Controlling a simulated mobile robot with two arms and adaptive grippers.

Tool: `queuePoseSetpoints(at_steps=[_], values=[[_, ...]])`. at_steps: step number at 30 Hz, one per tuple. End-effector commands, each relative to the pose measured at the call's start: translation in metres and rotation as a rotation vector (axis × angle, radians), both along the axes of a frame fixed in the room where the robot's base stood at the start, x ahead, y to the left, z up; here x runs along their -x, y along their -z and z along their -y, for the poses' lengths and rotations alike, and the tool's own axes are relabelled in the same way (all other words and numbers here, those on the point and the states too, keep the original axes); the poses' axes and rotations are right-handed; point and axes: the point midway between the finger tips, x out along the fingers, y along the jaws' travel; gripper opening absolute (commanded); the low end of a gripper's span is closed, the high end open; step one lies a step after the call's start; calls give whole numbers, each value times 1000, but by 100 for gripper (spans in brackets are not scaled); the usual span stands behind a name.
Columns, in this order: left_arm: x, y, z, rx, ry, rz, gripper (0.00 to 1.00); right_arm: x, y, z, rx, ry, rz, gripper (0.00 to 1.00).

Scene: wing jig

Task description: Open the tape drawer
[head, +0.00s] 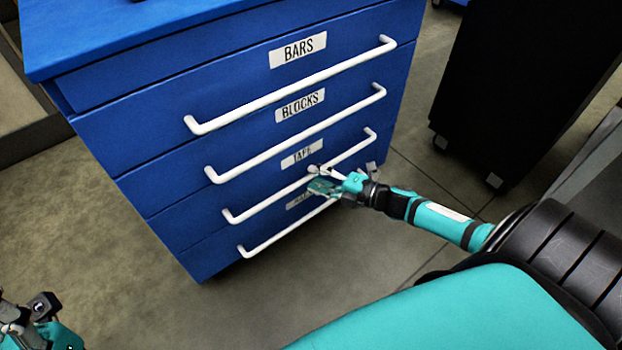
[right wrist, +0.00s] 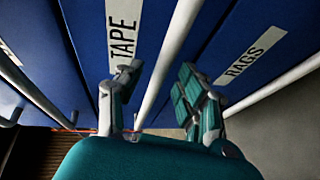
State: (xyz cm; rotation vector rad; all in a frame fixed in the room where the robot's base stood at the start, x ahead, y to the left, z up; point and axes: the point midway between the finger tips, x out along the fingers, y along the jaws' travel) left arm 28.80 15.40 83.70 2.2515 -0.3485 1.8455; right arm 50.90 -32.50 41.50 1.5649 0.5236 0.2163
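The tape drawer (head: 185,225) is the blue drawer with the TAPE label, third from the top of the cabinet. Its face looks flush with the others. Its white bar handle (head: 268,203) runs across the front. My right gripper (head: 322,180) is at the middle of this handle and covers part of it. In the right wrist view the handle (right wrist: 170,60) passes between the two spread fingers of my right gripper (right wrist: 158,77), with gaps visible beside it. My left gripper (head: 35,312) is partly in view at the lower left, far from the cabinet.
The bars drawer (head: 150,105) and blocks drawer (head: 165,178) are above, with similar handles. The rags handle (head: 285,235) is close below my right gripper. A black wheeled unit (head: 520,90) stands at the right. The floor in front is clear.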

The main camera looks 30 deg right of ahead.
Motion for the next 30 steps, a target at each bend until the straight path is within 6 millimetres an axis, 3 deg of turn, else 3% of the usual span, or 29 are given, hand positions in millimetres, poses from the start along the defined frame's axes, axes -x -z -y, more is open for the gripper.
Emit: queuePoseSetpoints(at_steps=[6, 15, 24, 30], values=[[-1, 8, 0, -2, -1, -7, 40, -18, 5, -9, 2, 1, 0, 38], [-2, 8, 0, -3, -1, -9, 40, -20, 4, -10, 1, 1, -1, 38], [-2, 8, 1, -3, -1, -9, 40, -20, 4, -10, 1, 1, -1, 2], [-2, 8, 1, -3, 0, -10, 40, -20, 4, -10, 0, 0, 0, 0]])
